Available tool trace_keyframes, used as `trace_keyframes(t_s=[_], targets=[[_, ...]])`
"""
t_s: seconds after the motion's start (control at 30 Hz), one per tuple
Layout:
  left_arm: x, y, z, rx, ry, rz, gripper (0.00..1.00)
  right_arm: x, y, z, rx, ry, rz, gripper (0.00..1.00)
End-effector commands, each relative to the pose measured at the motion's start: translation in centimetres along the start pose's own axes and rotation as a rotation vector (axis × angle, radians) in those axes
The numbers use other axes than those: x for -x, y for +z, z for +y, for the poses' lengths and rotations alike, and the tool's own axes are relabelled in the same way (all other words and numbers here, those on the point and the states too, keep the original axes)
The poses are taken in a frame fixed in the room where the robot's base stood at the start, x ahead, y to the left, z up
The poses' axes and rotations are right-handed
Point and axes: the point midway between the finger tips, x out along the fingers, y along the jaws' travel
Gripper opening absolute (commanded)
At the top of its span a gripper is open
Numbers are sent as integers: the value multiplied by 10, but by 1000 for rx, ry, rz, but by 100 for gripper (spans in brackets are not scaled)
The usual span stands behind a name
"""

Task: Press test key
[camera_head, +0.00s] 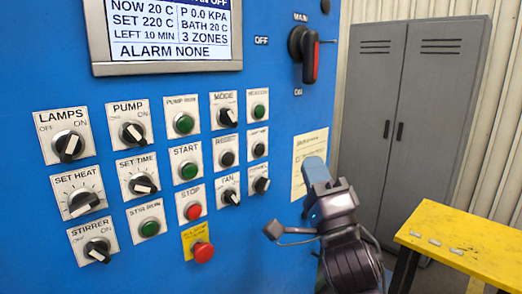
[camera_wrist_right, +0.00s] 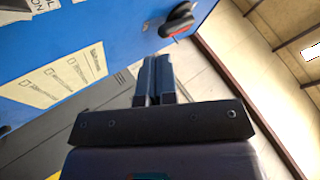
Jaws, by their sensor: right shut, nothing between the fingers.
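The blue control panel (camera_head: 150,265) fills the left and middle of the head view. Two small black push buttons sit in its third and fourth columns: the reset button (camera_head: 227,158) and another black button (camera_head: 259,150) to its right, whose label is too small to read. I cannot read a test label for certain on any key. My right gripper (camera_head: 312,172) is to the right of the buttons, in front of the panel's right edge, apart from both buttons. Its fingers are shut and empty, as the right wrist view (camera_wrist_right: 156,65) also shows. My left gripper is not in view.
Knobs surround the buttons, with a green start button (camera_head: 188,171), red stop button (camera_head: 194,211) and red emergency button (camera_head: 203,252). A main switch (camera_head: 304,55) protrudes upper right. A paper sheet (camera_head: 300,150) hangs behind my gripper. A grey cabinet (camera_head: 410,120) and yellow table (camera_head: 470,235) stand right.

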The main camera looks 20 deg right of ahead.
Motion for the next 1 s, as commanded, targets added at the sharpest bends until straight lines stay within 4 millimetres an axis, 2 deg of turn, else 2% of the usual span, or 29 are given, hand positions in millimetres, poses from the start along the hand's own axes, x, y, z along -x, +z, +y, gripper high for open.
trace_keyframes(t_s=[0.37, 1.0], targets=[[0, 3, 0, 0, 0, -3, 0, -6, 5, 6, 0, 2, -1, 0], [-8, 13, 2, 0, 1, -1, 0, -53, 40, 41, 0, 2, 0, 0]])
